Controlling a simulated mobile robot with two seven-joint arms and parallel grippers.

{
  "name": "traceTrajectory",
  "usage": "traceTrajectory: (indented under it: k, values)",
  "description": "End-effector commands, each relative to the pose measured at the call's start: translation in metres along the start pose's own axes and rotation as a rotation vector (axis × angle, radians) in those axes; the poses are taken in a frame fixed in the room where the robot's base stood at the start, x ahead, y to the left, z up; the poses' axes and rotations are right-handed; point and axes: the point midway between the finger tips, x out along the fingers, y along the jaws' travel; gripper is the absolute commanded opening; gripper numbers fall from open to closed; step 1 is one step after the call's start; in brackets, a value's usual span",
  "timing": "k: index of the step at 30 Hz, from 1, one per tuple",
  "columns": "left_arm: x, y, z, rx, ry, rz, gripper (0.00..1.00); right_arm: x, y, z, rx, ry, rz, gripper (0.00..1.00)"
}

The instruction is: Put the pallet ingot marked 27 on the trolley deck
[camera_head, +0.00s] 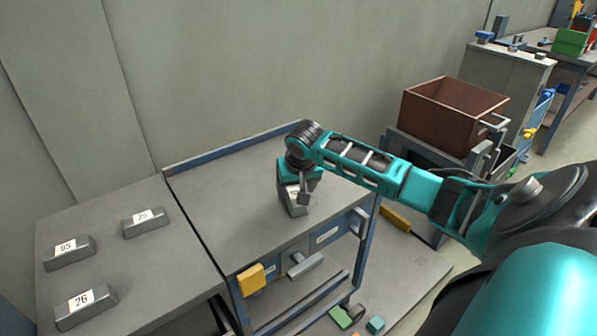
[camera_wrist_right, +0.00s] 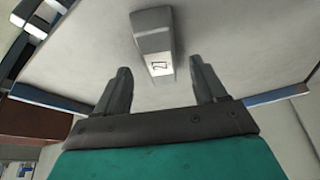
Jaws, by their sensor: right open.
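The ingot marked 27 (camera_wrist_right: 152,38) is a grey bar with a white label. It lies on the grey, blue-edged deck (camera_head: 228,192), which looks like the trolley deck. In the head view this ingot (camera_head: 297,207) is partly hidden by my right gripper (camera_head: 303,190). In the right wrist view the right gripper (camera_wrist_right: 160,72) is open, its fingers apart with the ingot just beyond the tips, between their lines. I see no finger touching it. My left gripper is out of view.
Ingots marked 95 (camera_head: 70,254), 75 (camera_head: 146,222) and 26 (camera_head: 87,307) lie on the grey surface left of the deck. A yellow block (camera_head: 250,279) sits at the deck's front edge. A brown bin (camera_head: 440,118) stands at right. The deck's left half is clear.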

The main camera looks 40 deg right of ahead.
Motion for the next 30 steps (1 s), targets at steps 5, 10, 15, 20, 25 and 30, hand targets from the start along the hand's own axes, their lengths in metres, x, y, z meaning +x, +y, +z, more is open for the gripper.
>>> traceTrajectory:
  k: [5, 10, 15, 20, 25, 30]
  values:
    - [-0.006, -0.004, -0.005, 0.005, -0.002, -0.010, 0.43, -0.044, 0.001, -0.001, -0.003, 0.002, 0.001, 0.71]
    - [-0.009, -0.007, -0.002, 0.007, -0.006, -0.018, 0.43, -0.074, 0.000, -0.001, -0.001, 0.001, 0.001, 0.71]
    - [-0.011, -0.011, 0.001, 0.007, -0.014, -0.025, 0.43, -0.090, 0.000, 0.000, -0.001, -0.001, 0.000, 0.71]
    - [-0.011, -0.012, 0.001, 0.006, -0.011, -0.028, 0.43, -0.093, 0.000, 0.000, 0.000, -0.002, 0.002, 0.71]
    - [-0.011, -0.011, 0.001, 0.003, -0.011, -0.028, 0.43, -0.093, 0.000, 0.000, 0.000, -0.002, 0.002, 0.71]
    - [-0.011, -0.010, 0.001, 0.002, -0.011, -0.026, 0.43, -0.093, 0.000, 0.000, 0.000, -0.001, 0.001, 0.71]
